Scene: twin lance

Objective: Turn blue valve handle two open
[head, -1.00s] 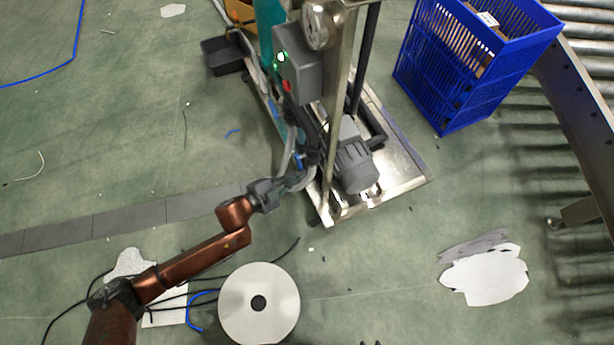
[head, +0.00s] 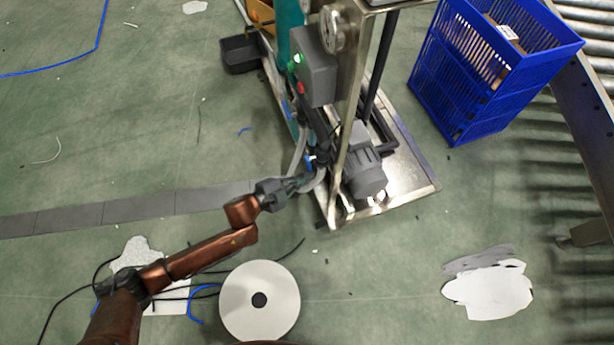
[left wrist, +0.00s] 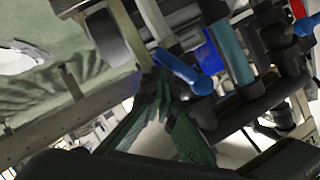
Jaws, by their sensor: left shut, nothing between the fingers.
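A blue valve handle (left wrist: 185,72) lies in the middle of the left wrist view, on dark pipework. A second blue handle (left wrist: 306,25) shows at that view's right edge. I cannot tell which is number two. In the head view a small blue handle (head: 309,163) shows low on the pump skid's pipes. My left gripper (head: 308,182) is just below it, among the pipes and hoses. In the left wrist view the fingers (left wrist: 162,88) are shut and empty, their tips close beside the nearer handle; contact cannot be made out. My right gripper is out of view.
The skid's metal upright (head: 349,125), grey motor (head: 362,172) and grey control box (head: 315,68) crowd the right of my left gripper. A blue crate (head: 455,97) stands farther right. A white disc (head: 232,302) lies below my arm. Floor at left is mostly clear.

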